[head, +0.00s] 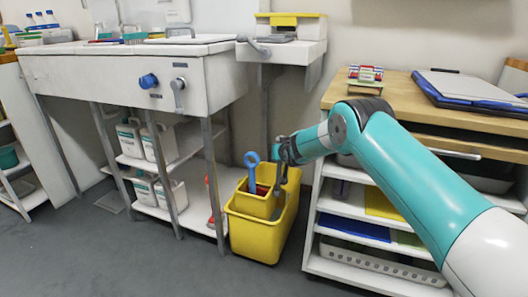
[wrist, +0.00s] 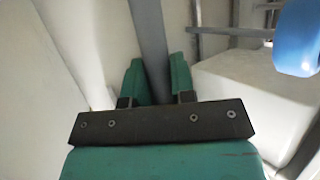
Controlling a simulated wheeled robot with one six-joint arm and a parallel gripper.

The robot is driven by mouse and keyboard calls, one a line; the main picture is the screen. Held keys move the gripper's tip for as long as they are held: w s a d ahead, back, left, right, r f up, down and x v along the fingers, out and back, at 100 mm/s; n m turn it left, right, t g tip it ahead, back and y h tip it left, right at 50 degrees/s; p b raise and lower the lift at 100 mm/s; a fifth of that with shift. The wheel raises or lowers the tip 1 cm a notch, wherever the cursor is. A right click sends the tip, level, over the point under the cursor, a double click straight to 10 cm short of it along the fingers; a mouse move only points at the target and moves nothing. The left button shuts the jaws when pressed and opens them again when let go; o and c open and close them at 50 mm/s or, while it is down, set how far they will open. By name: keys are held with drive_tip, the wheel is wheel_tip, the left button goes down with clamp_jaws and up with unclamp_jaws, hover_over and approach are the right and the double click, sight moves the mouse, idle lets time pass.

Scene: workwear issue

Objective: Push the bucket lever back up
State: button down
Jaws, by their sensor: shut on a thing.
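The yellow mop bucket (head: 262,232) stands on the floor between the sink unit and the shelf cart. A blue loop-topped handle (head: 252,160) stands up from its left part. My gripper (head: 286,152) is over the bucket's right rear part, beside a grey lever (head: 279,180). In the wrist view my two green fingers (wrist: 156,78) are shut on the grey bar of the lever (wrist: 149,28), which runs up and away between them. A blue rounded part (wrist: 298,38) shows at the upper right there. The lever's lower end is hard to make out.
The sink unit (head: 125,80) with its lower shelf of white jugs (head: 158,142) stands left of the bucket. The shelf cart (head: 312,190) is close on the right, under my arm. A small wall-mounted basin (head: 300,52) is above. Grey floor is open in front.

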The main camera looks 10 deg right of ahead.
drive_tip(key=shift+w+r, duration=0.35)
drive_tip(key=shift+r, duration=0.05)
drive_tip(key=c, duration=1)
unclamp_jaws()
drive_tip(key=shift+o, duration=0.2)
drive_tip(key=shift+s+f, duration=0.1)
drive_tip(key=shift+f, duration=0.05)
drive_tip(key=shift+s+d, duration=0.1)
drive_tip(key=shift+s, duration=0.05)
drive_tip(key=p+v, duration=0.4)
drive_tip(key=v, duration=1.3)
